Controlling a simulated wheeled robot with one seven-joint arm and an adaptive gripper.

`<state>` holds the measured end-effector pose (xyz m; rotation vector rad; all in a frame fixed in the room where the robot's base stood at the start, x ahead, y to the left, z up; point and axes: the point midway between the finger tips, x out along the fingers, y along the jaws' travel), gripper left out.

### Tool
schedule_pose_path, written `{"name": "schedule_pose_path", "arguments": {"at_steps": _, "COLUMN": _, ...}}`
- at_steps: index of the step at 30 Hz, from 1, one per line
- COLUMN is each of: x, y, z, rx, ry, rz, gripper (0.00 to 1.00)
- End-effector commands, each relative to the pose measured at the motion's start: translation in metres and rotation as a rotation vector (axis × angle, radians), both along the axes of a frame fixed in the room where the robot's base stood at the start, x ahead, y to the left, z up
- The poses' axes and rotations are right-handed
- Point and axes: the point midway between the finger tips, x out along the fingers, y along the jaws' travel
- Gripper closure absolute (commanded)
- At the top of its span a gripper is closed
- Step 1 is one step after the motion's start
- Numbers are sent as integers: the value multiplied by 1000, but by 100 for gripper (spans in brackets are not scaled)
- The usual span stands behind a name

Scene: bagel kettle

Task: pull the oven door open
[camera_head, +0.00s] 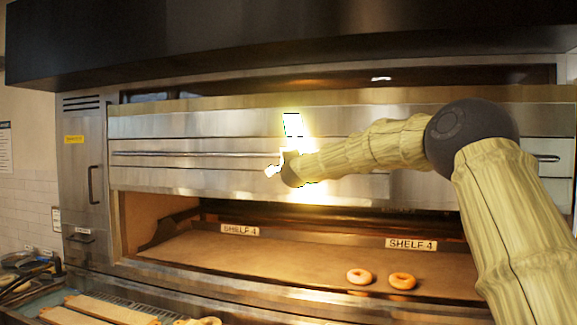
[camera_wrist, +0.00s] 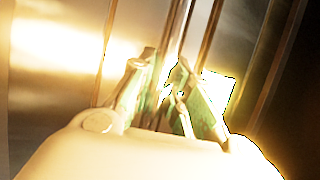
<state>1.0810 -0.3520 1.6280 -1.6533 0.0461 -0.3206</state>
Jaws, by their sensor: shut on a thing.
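The oven door (camera_head: 210,180) is a wide steel panel with a long horizontal bar handle (camera_head: 190,154). Below it the oven opening shows, with a shelf inside. My gripper (camera_head: 276,166) is at the handle, near the middle of the door. In the wrist view my gripper's two fingers (camera_wrist: 165,95) are closed around the handle bar (camera_wrist: 185,40), which runs between them. Bright glare hides part of the fingertips in both views.
A black hood (camera_head: 280,40) overhangs the oven. A counter with wooden boards (camera_head: 110,310) is at the lower left. My arm crosses the right side.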

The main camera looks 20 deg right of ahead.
Motion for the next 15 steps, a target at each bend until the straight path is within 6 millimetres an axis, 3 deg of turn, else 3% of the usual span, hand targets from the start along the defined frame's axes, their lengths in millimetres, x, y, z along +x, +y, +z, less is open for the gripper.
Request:
{"name": "schedule_pose_path", "arguments": {"at_steps": 11, "x": 0, "y": 0, "z": 0, "rx": 0, "ry": 2, "rz": 0, "gripper": 100}}
{"name": "schedule_pose_path", "arguments": {"at_steps": 12, "x": 0, "y": 0, "z": 0, "rx": 0, "ry": 2, "rz": 0, "gripper": 76}}
{"name": "schedule_pose_path", "arguments": {"at_steps": 15, "x": 0, "y": 0, "z": 0, "rx": 0, "ry": 2, "rz": 0, "gripper": 59}}
